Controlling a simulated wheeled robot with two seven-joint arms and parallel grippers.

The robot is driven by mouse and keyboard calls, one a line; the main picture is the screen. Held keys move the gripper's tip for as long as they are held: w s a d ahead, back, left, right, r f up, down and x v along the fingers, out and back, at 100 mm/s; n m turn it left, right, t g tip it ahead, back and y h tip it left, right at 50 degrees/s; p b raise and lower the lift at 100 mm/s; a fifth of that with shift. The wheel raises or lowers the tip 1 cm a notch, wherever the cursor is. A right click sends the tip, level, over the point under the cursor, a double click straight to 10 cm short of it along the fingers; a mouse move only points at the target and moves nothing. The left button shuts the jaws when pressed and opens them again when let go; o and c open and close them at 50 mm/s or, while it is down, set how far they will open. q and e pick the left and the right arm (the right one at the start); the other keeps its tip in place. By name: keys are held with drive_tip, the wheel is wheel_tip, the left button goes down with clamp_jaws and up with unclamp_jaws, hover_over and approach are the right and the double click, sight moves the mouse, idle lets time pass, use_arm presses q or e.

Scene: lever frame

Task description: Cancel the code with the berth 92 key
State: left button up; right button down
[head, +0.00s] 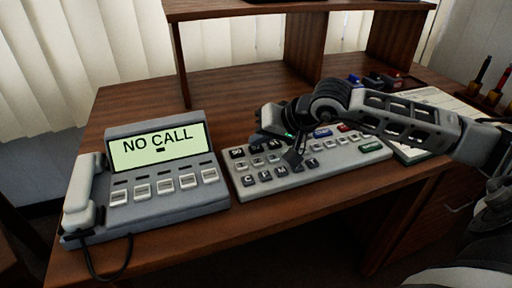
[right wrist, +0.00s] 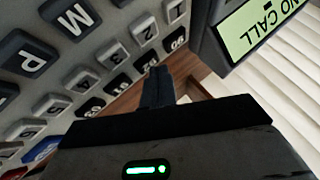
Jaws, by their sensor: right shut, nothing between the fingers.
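The keypad (head: 262,180) is a grey slab on the desk, with letter keys along its front and a row of black number keys (head: 237,153) at its back left. The black keys also show in the right wrist view (right wrist: 118,83). My right gripper (head: 257,139) is shut and empty, its fingertips by the back edge near the black keys; its fingers also show in the right wrist view (right wrist: 158,75). My arm hides part of the keypad. My left gripper is not in view.
A grey phone console (head: 220,195) stands left of the keypad; its screen (head: 157,148) reads NO CALL. Its handset (head: 82,195) rests at the left. A wooden shelf (head: 300,8) stands behind. Stamps (head: 375,80) and papers lie at the right.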

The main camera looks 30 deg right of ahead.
sight(260, 149)
drive_tip(key=shift+f+b, duration=0.3)
drive_tip(key=shift+b, duration=0.1)
idle(0.6)
drive_tip(key=shift+r+p, duration=0.3)
drive_tip(key=shift+r, duration=0.5)
drive_tip(key=shift+r+p, duration=1.45)
drive_tip(key=shift+r, duration=1.1)
